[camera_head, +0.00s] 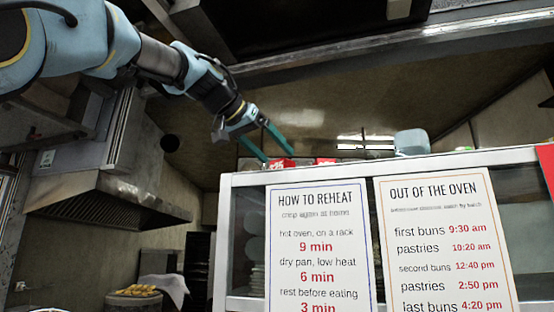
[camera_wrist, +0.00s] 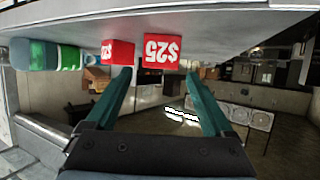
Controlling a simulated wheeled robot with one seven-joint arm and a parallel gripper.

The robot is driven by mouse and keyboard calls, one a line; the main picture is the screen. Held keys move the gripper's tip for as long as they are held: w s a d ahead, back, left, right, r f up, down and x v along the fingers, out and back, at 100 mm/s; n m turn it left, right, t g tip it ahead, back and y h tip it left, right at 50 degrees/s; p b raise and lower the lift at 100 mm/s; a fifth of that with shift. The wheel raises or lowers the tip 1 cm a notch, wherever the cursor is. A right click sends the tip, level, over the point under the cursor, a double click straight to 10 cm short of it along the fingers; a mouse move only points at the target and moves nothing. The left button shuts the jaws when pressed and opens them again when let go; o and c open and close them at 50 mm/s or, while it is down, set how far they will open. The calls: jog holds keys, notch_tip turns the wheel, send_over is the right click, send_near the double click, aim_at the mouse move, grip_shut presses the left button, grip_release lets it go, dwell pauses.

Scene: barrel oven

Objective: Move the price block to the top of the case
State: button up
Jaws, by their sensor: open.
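Two red price blocks show at the top of the white-framed case (camera_head: 228,235) in the head view. The left one (camera_head: 280,163) is by my gripper (camera_head: 278,157); the right one (camera_head: 325,161) is just beside it. In the wrist view, which is upside down, one block (camera_wrist: 161,54) reads "$25" and lies in line with the gap between my gripper's fingertips (camera_wrist: 163,75). The other block (camera_wrist: 117,52) is to its left, outside that gap. My gripper is open, with teal fingers apart and nothing held. I cannot tell whether a fingertip touches a block.
A reheating sign (camera_head: 318,250) and an oven-times sign (camera_head: 445,245) cover the case front. A pale blue-grey object (camera_head: 412,142) stands at the case top, right of the blocks. A hood (camera_head: 100,195) is at left.

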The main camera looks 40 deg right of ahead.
jog(key=b+v, duration=0.1)
jog(key=v, duration=0.8)
jog(key=shift+a, duration=0.25)
